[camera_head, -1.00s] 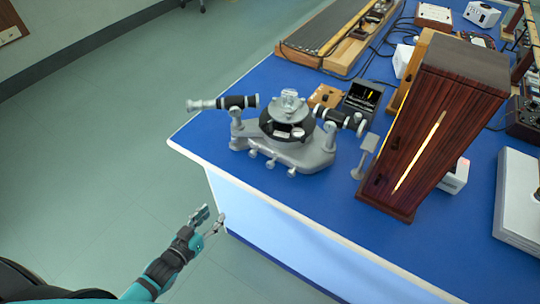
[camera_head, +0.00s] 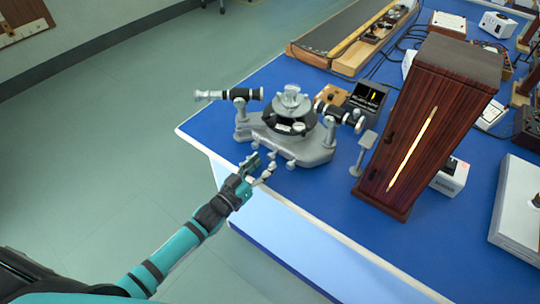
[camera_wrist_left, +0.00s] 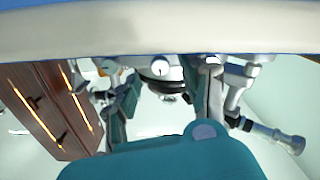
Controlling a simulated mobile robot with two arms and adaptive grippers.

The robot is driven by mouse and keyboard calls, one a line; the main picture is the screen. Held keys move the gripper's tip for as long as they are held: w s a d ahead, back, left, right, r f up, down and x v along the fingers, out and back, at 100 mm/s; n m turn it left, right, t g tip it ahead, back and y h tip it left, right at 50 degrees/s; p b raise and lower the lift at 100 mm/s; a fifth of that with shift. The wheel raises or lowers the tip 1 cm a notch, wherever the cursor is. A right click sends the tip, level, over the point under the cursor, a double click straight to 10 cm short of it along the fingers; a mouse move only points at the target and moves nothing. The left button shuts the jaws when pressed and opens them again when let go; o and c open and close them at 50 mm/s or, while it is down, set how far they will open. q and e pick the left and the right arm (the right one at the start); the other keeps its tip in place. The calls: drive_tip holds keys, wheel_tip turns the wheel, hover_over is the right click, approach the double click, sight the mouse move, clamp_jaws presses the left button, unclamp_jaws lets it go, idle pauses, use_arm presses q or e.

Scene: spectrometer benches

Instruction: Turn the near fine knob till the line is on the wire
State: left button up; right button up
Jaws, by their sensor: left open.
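The grey spectrometer (camera_head: 310,155) stands near the corner of the blue bench, with a black-and-silver tube on each side. Several small silver knobs line its front edge, one of them a front knob (camera_head: 290,164). My left gripper (camera_head: 262,170) is open and empty at the bench's front edge, close to these knobs and partly covering some. Contact cannot be told. In the left wrist view its fingers (camera_wrist_left: 168,100) are apart, with the spectrometer (camera_wrist_left: 165,85) beyond, upside down.
A tall dark wooden case (camera_head: 440,125) with a bright slit stands right of the spectrometer. A small grey stand (camera_head: 363,153) is between them. A long wooden-framed track (camera_head: 340,35) lies behind. The floor (camera_head: 110,150) at left is clear.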

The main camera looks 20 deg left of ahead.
sight(269, 158)
use_arm(q)
drive_tip(key=shift+x, duration=2.05)
drive_tip(key=shift+c, duration=0.4)
clamp_jaws()
